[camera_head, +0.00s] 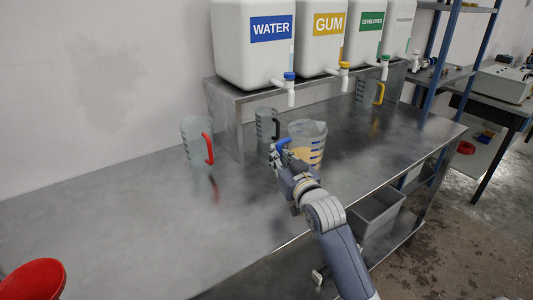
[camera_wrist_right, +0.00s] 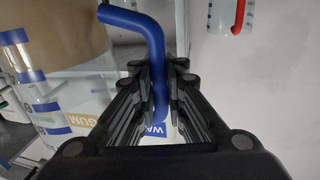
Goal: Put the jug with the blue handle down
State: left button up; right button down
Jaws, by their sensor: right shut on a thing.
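The jug with the blue handle (camera_head: 312,130) is clear, with a tan content low in it and blue marks on its side. It looks upright over the steel table (camera_head: 130,225), in front of the shelf with the tanks. I cannot tell whether its base touches the table. My right gripper (camera_head: 279,153) is shut on its blue handle (camera_wrist_right: 153,50). In the right wrist view the jug's clear wall and tan content (camera_wrist_right: 60,35) show at the left. My left gripper is not in view.
A jug with a red handle (camera_head: 193,140) stands left, and one with a black handle (camera_head: 264,122) stands behind. A yellow-handled jug (camera_head: 366,92) is under the tanks. White tanks, including WATER (camera_head: 240,55) and GUM (camera_head: 320,50), stand on the shelf (camera_head: 226,105). The table's left part is clear.

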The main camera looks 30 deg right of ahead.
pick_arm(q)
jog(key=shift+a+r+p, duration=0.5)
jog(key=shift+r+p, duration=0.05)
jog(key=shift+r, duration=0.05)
pick_arm(e)
jog(key=w+d+f, duration=0.2)
jog(key=w+f, duration=0.2)
jog(key=w, duration=0.7)
jog(key=shift+f, duration=0.15)
jog(key=shift+w, duration=0.1)
jog(key=c, duration=1.6)
grip_release()
jog(key=shift+f, duration=0.25)
jog(key=shift+c, duration=0.2)
jog(key=shift+r, duration=0.15)
jog(key=s, duration=0.4)
jog(key=s+a, duration=0.1)
jog(key=s, duration=0.7)
jog(key=shift+a+b, duration=0.25)
jog(key=shift+b, duration=0.1)
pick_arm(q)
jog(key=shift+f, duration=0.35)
